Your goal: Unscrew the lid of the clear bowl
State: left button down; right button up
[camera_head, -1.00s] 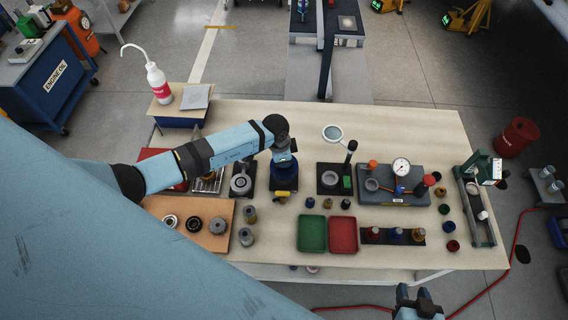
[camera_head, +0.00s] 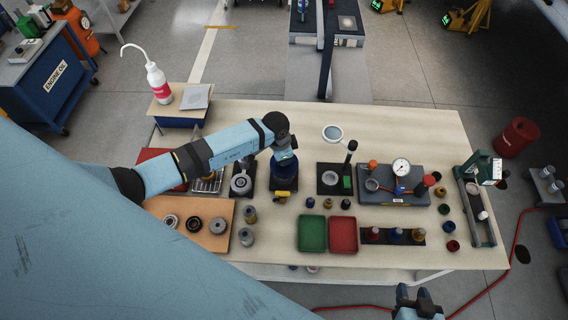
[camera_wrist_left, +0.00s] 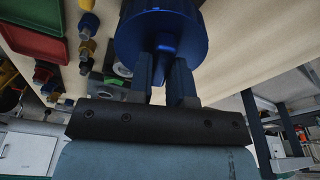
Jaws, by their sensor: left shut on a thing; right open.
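A round blue lid (camera_wrist_left: 160,32) fills the top of the left wrist view, with a blue tab on its near side. In the head view the blue part (camera_head: 284,171) stands on a dark base with a yellow piece in front. I cannot make out the clear bowl itself. My left gripper (camera_wrist_left: 165,62) is shut on the lid's tab, one finger on each side; in the head view it comes down over the blue part, hiding some of it. My right gripper (camera_head: 418,298) is open and empty at the bottom edge, off the table's front.
A black fixture with a ring (camera_head: 330,178) stands close right of the blue part, a grey one (camera_head: 241,181) close left. A green tray (camera_head: 312,233) and a red tray (camera_head: 343,234) lie in front. A gauge board (camera_head: 394,184) is farther right.

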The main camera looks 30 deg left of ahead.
pick_arm(q)
jog(key=shift+r, duration=0.9)
jog(key=shift+r, duration=1.5)
